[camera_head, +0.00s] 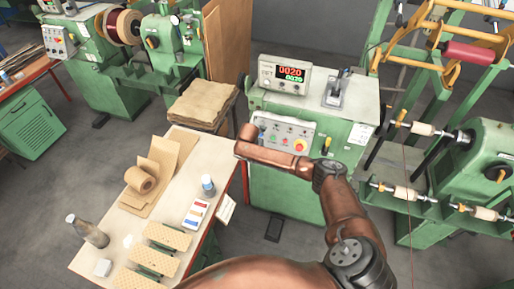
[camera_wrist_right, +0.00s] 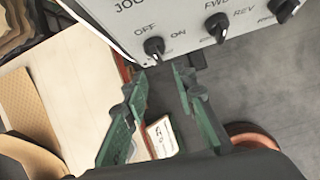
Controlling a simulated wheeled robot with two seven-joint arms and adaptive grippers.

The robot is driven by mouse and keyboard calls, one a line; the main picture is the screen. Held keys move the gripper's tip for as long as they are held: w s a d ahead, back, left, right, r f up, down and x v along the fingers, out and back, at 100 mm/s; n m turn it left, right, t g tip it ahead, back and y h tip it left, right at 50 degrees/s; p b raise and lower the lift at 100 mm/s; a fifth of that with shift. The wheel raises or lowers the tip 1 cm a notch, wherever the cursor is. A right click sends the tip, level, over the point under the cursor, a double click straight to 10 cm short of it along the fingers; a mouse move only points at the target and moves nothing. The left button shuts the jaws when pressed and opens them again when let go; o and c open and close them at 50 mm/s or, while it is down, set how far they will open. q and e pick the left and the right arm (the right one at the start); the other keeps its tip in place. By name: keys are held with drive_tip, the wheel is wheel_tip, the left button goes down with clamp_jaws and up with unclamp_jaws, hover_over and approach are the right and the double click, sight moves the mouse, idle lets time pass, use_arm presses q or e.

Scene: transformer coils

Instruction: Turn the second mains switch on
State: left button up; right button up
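A control panel (camera_head: 286,133) is on the front of the green machine in the middle of the head view. In the right wrist view, the panel (camera_wrist_right: 190,12) shows a black rotary switch (camera_wrist_right: 155,47) between OFF and ON labels. I cannot tell its setting for sure, and no "mains" label is readable. My right gripper (camera_wrist_right: 158,76) is open and empty, its two green fingers just below this switch and pointing towards it. I see no clear contact. In the head view my right arm covers the panel's lower left part and the fingers are hidden. My left gripper is out of view.
Another knob (camera_wrist_right: 217,28), marked FWD and REV, sits right of the switch. A red and yellow button (camera_head: 300,145) is on the panel's right. A worktable (camera_head: 110,250) with a bottle (camera_head: 208,186) and perforated boards stands left. A second control box (camera_head: 58,41) is far left.

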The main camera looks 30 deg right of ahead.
drive_tip(key=shift+n, duration=0.5)
drive_tip(key=shift+w+d+f, duration=0.4)
drive_tip(key=shift+f, duration=0.25)
drive_tip(key=shift+w+d+f, duration=0.4)
drive_tip(key=shift+d+f, duration=0.05)
drive_tip(key=shift+f, duration=0.15)
drive_tip(key=shift+w+d+f, duration=0.4)
drive_tip(key=shift+f, duration=0.25)
drive_tip(key=shift+c, duration=0.4)
clamp_jaws()
